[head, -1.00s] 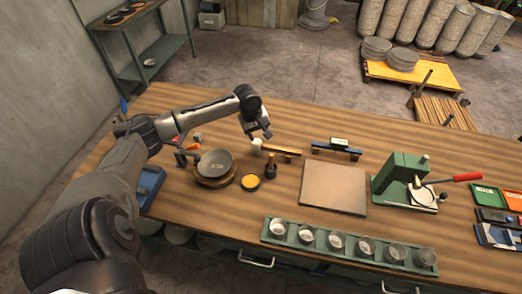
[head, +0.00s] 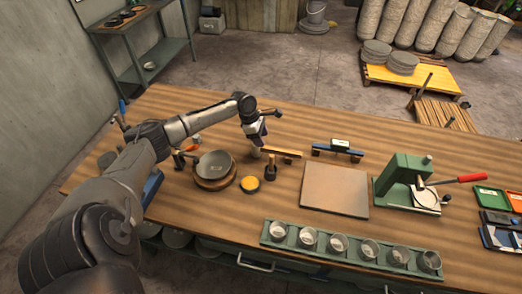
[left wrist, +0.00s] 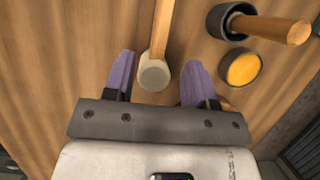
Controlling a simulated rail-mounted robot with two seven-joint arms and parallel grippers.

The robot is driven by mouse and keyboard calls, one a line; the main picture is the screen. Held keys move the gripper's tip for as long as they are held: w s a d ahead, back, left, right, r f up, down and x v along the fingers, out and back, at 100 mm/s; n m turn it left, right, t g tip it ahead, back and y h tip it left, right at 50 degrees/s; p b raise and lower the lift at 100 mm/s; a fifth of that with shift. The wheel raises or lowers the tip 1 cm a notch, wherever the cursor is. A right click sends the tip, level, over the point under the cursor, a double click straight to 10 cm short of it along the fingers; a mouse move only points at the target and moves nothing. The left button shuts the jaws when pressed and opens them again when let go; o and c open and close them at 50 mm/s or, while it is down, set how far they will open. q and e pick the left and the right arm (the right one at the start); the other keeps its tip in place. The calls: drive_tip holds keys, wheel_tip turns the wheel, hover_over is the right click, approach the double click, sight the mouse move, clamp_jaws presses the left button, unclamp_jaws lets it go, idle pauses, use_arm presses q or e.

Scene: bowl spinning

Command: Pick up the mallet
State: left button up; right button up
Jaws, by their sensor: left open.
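The mallet has a pale round head and a wooden handle (head: 283,152) that points right across the table in the head view. Its head is mostly hidden behind my gripper there. In the left wrist view the mallet head (left wrist: 154,75) lies between the two purple fingers, with the handle running up the picture. My left gripper (head: 256,146) is open above the head; the fingers (left wrist: 158,80) stand on both sides with gaps, and I see no contact. My right gripper is not in view.
A dark tool with an upright wooden handle (head: 271,168) and a yellow-filled tin (head: 250,184) stand close by. A grey bowl (head: 213,165) sits on a wooden disc. A board (head: 335,190), a green press (head: 403,180) and a rack of cups (head: 350,250) lie to the right.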

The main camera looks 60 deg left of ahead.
sight(267, 147)
use_arm(q)
drive_tip(key=shift+b+x, duration=0.55)
drive_tip(key=shift+x, duration=2.75)
clamp_jaws()
